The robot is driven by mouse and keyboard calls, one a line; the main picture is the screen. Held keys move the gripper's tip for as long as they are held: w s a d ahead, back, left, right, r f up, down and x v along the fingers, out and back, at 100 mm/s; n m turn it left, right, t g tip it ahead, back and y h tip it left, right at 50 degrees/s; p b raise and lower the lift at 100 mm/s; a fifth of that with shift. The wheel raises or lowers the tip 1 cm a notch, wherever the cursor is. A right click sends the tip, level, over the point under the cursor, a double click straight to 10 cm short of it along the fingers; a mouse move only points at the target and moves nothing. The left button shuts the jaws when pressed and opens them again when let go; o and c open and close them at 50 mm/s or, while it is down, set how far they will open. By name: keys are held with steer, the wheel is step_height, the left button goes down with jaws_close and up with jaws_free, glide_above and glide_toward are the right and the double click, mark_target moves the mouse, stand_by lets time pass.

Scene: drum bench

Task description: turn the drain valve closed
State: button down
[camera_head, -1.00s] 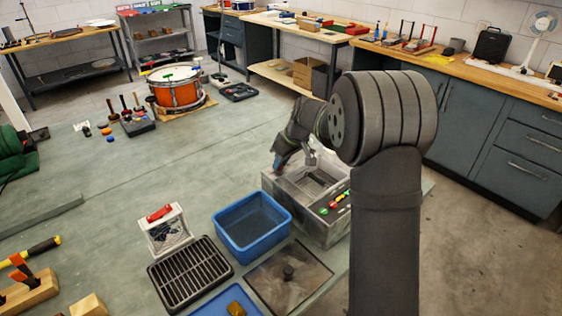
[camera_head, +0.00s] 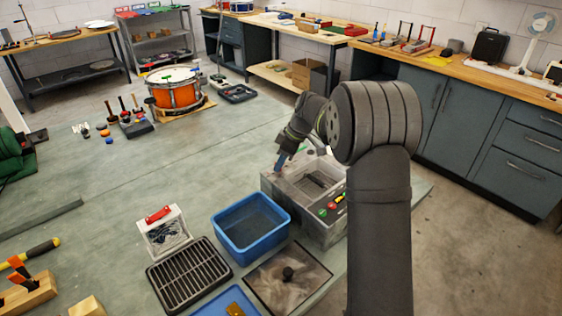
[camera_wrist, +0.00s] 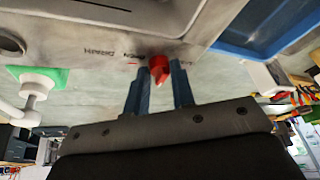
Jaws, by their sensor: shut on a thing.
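The drain valve is a red knob (camera_wrist: 159,68) on the grey wall of a tank, seen in the wrist view. Lettering that seems to read "DRAIN" and "OPEN" is beside it, upside down. My gripper (camera_wrist: 160,80) has its two blue fingers on either side of the knob and is shut on it. In the head view my gripper (camera_head: 281,161) reaches down at the far left side of the grey tank (camera_head: 272,190). The valve itself is hidden there behind the tank and my arm.
A blue bin (camera_head: 250,225) stands left of the tank, with a black grate (camera_head: 188,275) in front of it. A green fitting (camera_wrist: 38,80) and pale pipe are beside the valve in the wrist view. The bench is clear behind the bin.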

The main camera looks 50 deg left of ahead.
steer(key=c, duration=1.2)
jaws_free()
steer(key=shift+c, duration=0.2)
steer(key=v, duration=1.7)
steer(key=shift+r, duration=0.15)
steer(key=shift+w, duration=0.1)
steer(key=x, duration=1.7)
